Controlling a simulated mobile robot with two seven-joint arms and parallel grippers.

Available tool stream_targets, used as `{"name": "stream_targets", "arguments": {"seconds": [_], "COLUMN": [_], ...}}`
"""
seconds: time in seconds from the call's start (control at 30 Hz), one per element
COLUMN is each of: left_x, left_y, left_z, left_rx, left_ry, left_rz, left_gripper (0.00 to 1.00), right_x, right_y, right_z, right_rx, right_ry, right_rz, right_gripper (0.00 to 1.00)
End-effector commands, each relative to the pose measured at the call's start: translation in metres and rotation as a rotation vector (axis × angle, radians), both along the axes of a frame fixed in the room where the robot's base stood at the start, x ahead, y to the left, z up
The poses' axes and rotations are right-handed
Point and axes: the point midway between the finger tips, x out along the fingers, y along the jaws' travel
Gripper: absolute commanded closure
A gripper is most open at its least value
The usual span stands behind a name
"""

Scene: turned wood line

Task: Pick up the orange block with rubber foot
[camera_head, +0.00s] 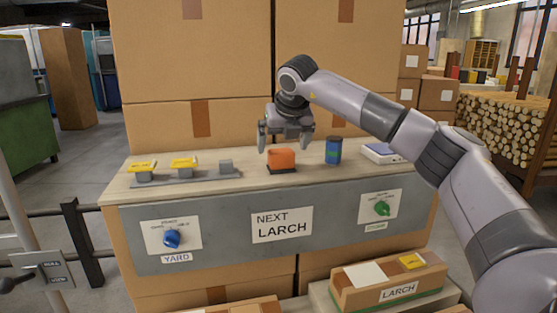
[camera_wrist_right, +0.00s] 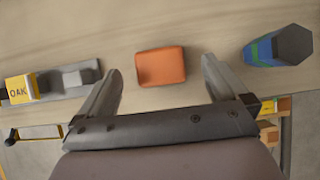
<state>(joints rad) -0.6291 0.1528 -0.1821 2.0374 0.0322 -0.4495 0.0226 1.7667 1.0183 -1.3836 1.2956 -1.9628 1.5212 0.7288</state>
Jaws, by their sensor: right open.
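The orange block (camera_head: 281,158) sits on its dark rubber foot (camera_head: 282,170) on the wooden bench top, near the middle. In the right wrist view the orange block (camera_wrist_right: 160,66) lies ahead of the gripper, between the lines of the two fingers, with the fingers apart from it. My right gripper (camera_head: 287,143) is open and empty, pointing down just above and behind the block in the head view. Its two fingers also show spread in the right wrist view (camera_wrist_right: 161,82). My left gripper is not in view.
Left is a grey rail (camera_head: 190,179) holding yellow-topped pieces (camera_head: 184,163). Tall cardboard boxes (camera_head: 195,60) stand behind.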

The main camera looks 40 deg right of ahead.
Motion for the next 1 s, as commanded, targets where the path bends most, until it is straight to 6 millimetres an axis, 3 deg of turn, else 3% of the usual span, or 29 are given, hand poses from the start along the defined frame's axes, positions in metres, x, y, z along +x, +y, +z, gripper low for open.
{"name": "stream_targets", "arguments": {"seconds": [0.3, 0.63, 0.67, 0.83, 1.0], "left_x": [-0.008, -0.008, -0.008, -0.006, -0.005], "left_y": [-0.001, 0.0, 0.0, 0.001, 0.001], "left_z": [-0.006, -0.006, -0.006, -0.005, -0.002], "left_rx": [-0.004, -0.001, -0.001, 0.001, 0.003], "left_ry": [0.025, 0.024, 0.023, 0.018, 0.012], "left_rz": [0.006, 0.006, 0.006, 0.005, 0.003], "left_gripper": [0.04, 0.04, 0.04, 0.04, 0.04], "right_x": [0.021, 0.025, 0.025, 0.025, 0.025], "right_y": [-0.012, -0.014, -0.014, -0.014, -0.014], "right_z": [-0.038, -0.046, -0.046, -0.045, -0.045], "right_rx": [-0.001, 0.001, 0.001, 0.001, 0.001], "right_ry": [0.003, 0.0, 0.0, -0.001, -0.003], "right_rz": [0.001, 0.003, 0.003, 0.002, 0.002], "right_gripper": [0.0, 0.0, 0.06, 0.62, 0.63]}}
